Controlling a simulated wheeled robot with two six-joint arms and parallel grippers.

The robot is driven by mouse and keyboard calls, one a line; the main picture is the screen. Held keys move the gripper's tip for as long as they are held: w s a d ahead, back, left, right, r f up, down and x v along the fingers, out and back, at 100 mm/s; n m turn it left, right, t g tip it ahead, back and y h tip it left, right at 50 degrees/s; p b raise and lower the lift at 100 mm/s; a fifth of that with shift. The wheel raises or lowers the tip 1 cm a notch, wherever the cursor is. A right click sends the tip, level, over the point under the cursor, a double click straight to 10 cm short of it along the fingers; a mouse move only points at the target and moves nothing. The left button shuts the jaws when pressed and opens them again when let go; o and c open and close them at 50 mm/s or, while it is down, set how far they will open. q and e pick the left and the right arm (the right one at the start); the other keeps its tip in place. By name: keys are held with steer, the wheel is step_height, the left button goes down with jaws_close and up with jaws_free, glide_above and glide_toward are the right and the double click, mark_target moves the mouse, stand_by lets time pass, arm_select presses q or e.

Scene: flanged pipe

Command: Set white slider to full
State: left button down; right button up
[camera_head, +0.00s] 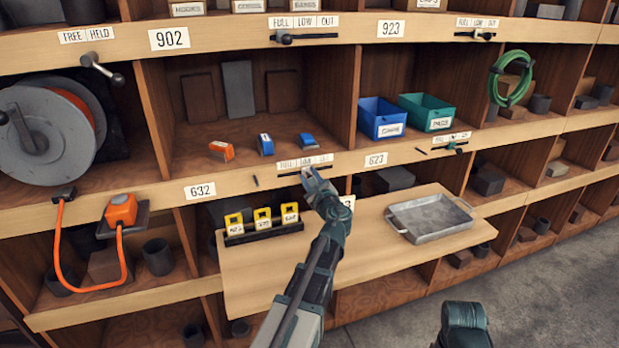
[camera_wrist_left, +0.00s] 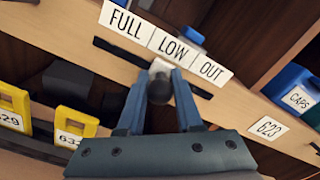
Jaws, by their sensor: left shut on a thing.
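The white slider (camera_wrist_left: 160,67) sits in a dark slot (camera_wrist_left: 120,53) on the shelf edge, below the LOW part of the label strip reading FULL, LOW, OUT (camera_wrist_left: 168,45). FULL is at the strip's left end. My left gripper (camera_wrist_left: 158,84) is shut on the slider, one finger on each side, with a dark round knob showing between the fingers. In the head view my left gripper (camera_head: 309,176) is at the slot under the same strip (camera_head: 305,162) and hides the slider.
A blue bin (camera_head: 382,119) and a green bin (camera_head: 427,112) stand on the shelf to the right. Below is a wooden board with a metal tray (camera_head: 430,219) and yellow tags (camera_head: 262,219) in a dark holder. An orange cable (camera_head: 62,245) hangs at left.

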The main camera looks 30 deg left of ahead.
mark_target(285, 175)
arm_select(q)
steer(key=s+a, duration=0.4)
steer(key=s, duration=0.1)
steer(key=c, duration=0.6)
jaws_free()
steer(key=shift+s+a, duration=0.1)
steer(key=shift+a, duration=0.05)
